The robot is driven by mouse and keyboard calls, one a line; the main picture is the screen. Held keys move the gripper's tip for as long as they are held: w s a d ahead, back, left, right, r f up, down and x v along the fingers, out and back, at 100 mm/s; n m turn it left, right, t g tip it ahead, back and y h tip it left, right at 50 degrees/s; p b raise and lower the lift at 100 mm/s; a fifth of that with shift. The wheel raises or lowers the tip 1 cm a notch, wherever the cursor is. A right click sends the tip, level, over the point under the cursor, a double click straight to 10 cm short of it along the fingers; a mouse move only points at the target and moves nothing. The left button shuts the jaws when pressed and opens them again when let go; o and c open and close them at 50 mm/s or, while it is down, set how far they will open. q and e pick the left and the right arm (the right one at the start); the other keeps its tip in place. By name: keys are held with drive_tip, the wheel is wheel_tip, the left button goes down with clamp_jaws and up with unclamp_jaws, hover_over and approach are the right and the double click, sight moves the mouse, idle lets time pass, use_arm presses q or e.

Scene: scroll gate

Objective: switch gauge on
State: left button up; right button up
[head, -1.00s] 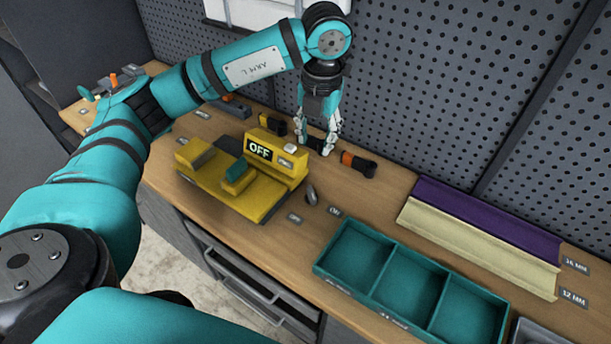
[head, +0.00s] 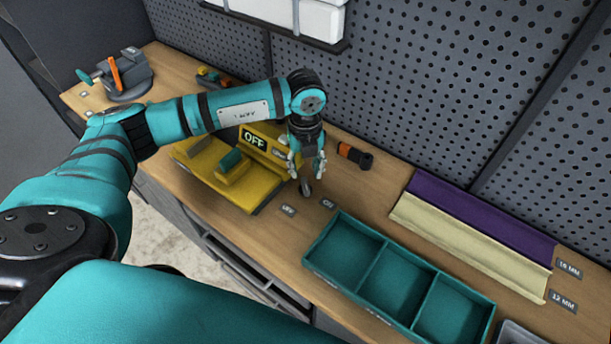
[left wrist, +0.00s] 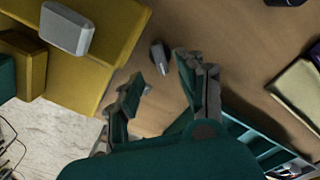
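The yellow gauge (head: 254,192) stands on the bench, and its display (head: 254,140) reads OFF. A small grey switch lever (head: 306,188) stands on the bench just right of the gauge, near two small labels (head: 288,210). The lever also shows in the left wrist view (left wrist: 160,57), just beyond the fingertips. My left gripper (head: 306,174) points down above the lever with its fingers apart and nothing between them. In the left wrist view the open fingers (left wrist: 160,80) lie on either side of the line to the lever. My right gripper is not in view.
A teal three-compartment tray (head: 340,272) lies in front to the right. Purple (head: 480,222) and cream (head: 465,243) strips lie beyond it. A black and orange cylinder (head: 354,155) lies behind the gripper. A vise (head: 125,77) stands at far left. The pegboard wall closes the back.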

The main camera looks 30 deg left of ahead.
sight(305, 183)
use_arm(q)
wheel_tip(305, 183, down, 6)
drive_tip(key=shift+r+p, duration=0.15)
drive_tip(key=shift+p, duration=0.4)
clamp_jaws()
